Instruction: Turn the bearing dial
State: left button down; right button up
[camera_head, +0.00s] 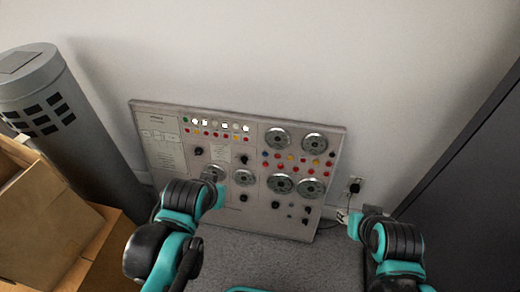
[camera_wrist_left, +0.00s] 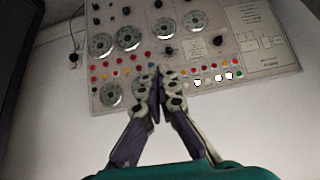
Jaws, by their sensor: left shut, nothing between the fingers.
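A grey control panel (camera_head: 228,203) leans against the wall with several round silver dials; labels are too small to read, so I cannot tell which is the bearing dial. My left gripper (camera_head: 215,178) overlaps the leftmost dial in the head view. In the left wrist view, the left gripper (camera_wrist_left: 157,76) is shut and empty, partly hiding one dial; contact is unclear. My right gripper (camera_head: 345,214) is right of the panel, its fingers too small to judge.
Coloured buttons (camera_head: 290,158) and black knobs (camera_head: 199,151) surround the dials. A grey cylinder (camera_head: 75,140) and cardboard boxes (camera_head: 45,215) stand at the left. A wall socket (camera_head: 355,186) and a dark cabinet (camera_head: 465,190) are at the right. Carpet in front is clear.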

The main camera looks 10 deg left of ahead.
pick_arm(q)
jog(key=w+d+f+m+y+p, duration=0.1)
jog(key=w+f+y, duration=0.1)
jog(key=w, duration=0.8)
jog(key=w+d+f+m+y+p, duration=0.1)
jog(key=w+m+p, duration=0.1)
jog(key=w, duration=0.8)
jog(key=w+d+f+y, duration=0.1)
jog(key=w+d+f, duration=0.1)
jog(key=w+f, duration=0.5)
jog(key=m+t+y+b, duration=0.1)
jog(key=m+y+b, duration=0.1)
send_near(243, 158)
jog(key=w, duration=0.1)
jog(key=w+f, duration=0.1)
jog(key=w, duration=0.2)
jog(key=shift+w+f, duration=0.3)
jog(key=shift+w, duration=0.05)
jog(key=shift+s+a+f+b, duration=0.15)
jog(key=shift+a+f+b, duration=0.4)
jog(key=shift+a+f, duration=0.7)
jog(key=shift+a, duration=0.15)
jog(key=shift+s+n, duration=0.1)
jog(key=shift+n, duration=0.2)
